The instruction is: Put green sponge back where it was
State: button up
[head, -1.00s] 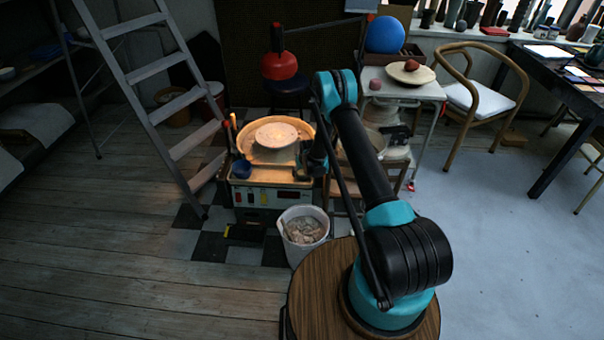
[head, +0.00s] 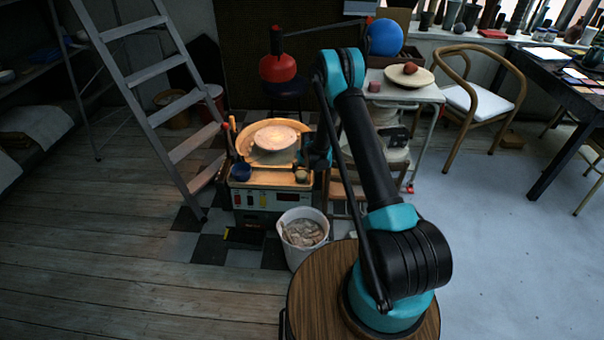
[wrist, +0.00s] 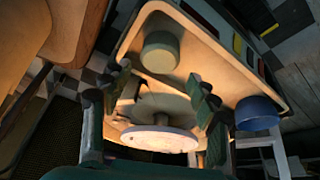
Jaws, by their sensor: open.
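The green sponge (head: 302,175), a small pale-green round block, sits on the front right corner of the pottery wheel's tray (head: 268,182). In the wrist view the sponge (wrist: 161,52) rests on the tan tray surface, just beyond my fingertips and apart from them. My gripper (wrist: 163,92) is open and empty, its two fingers spread wide. In the head view my gripper (head: 312,158) is partly hidden by my arm, above and behind the sponge, beside the wheel basin.
A pale disc (head: 275,138) sits on the wheel inside the basin, close to my gripper. A blue bowl (head: 242,171) is at the tray's front left. A white bucket (head: 303,226) stands on the floor in front. A ladder (head: 150,95) stands at left.

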jog(key=s+d+r+m, duration=0.1)
jog(key=s+d+r, duration=0.3)
jog(key=r, duration=0.5)
jog(key=s+d+r, duration=0.2)
jog(key=s+r, duration=0.4)
jog(key=r, duration=0.2)
jog(key=s+d+r+m, duration=0.1)
jog(key=s+d+r, duration=0.3)
jog(key=r, duration=0.5)
jog(key=s+d+r, duration=0.1)
jog(key=s+d, duration=0.1)
jog(key=s, duration=0.7)
jog(key=s+d+r+m+h, duration=0.1)
jog(key=s+d+r, duration=0.1)
jog(key=s, duration=0.8)
jog(key=s+d+r, duration=0.2)
jog(key=s, duration=0.8)
jog(key=shift+d+m, duration=0.3)
jog(key=shift+d, duration=0.05)
